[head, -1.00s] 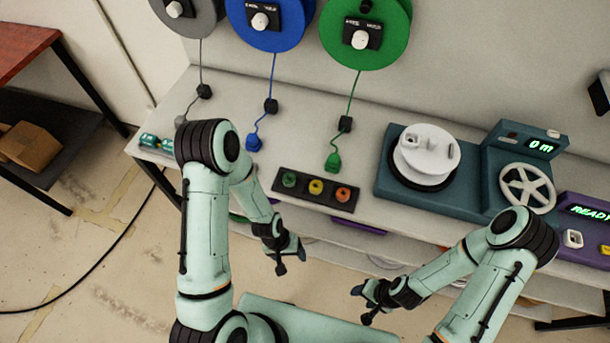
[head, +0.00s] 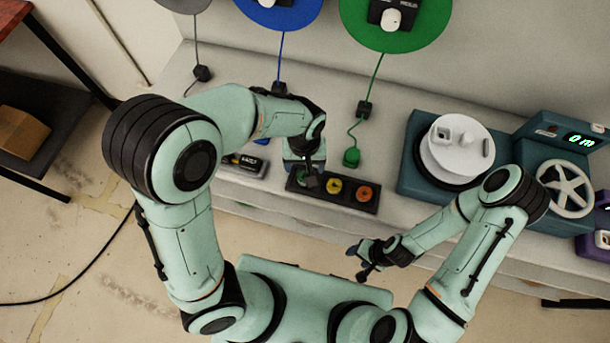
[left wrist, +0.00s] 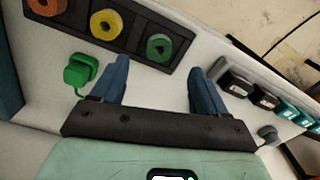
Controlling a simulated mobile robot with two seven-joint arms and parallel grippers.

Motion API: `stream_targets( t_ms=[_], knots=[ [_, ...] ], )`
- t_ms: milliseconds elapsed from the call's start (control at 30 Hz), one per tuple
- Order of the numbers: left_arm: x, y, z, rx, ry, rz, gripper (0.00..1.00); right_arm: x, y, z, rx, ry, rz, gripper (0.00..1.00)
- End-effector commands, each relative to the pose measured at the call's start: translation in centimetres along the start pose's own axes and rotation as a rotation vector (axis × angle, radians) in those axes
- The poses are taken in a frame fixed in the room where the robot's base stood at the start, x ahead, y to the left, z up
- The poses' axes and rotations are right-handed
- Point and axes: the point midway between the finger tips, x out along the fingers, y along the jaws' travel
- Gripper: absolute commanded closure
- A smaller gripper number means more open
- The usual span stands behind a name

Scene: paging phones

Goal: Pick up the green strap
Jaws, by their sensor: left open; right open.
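The green strap is a small rolled coil (left wrist: 159,47) at one end of a black tray (left wrist: 134,42), beside a yellow coil (left wrist: 106,24) and an orange coil (left wrist: 47,4). In the head view, my left gripper (head: 311,182) is over the tray's left end and partly hides the green coil. In the left wrist view, the open left gripper (left wrist: 160,68) has its blue fingers apart, with the green coil just beyond and between the tips; nothing is held. My right gripper (head: 366,260) is open and empty, in front of the bench.
A green plug (head: 351,157) on a cord lies behind the tray; it appears close to one left finger in the wrist view (left wrist: 80,72). A teal winding machine (head: 410,180) stands right of the tray. Small labelled boxes (head: 245,165) lie left of the tray.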

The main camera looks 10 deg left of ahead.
Motion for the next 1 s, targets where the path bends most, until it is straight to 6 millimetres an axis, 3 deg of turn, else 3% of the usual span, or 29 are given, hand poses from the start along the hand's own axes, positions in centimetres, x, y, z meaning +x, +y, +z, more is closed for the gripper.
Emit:
stream_targets(
  t_ms=[100,333,600,900,933,1000],
  knots=[
    [2.0,-0.1,0.1,-0.001,-0.003,-0.002,0.26,0.4,0.2,0.3,0.001,-0.004,0.001,0.45],
    [3.5,-0.1,0.0,0.000,-0.002,-0.002,0.26,0.5,0.3,0.4,0.001,-0.005,0.001,0.45],
    [7.4,-0.1,-0.2,0.000,-0.002,-0.001,0.26,0.8,0.5,0.6,0.002,-0.008,0.002,0.45],
    [7.9,0.0,-0.2,0.001,0.001,0.002,0.26,0.8,0.5,0.6,0.002,-0.008,0.002,0.45],
    [7.9,0.0,-0.2,0.001,0.001,0.002,0.32,0.8,0.5,0.6,0.002,-0.008,0.002,0.45],
    [7.9,0.0,-0.2,0.001,0.001,0.002,0.55,0.8,0.5,0.6,0.002,-0.008,0.002,0.45]
  ],
)
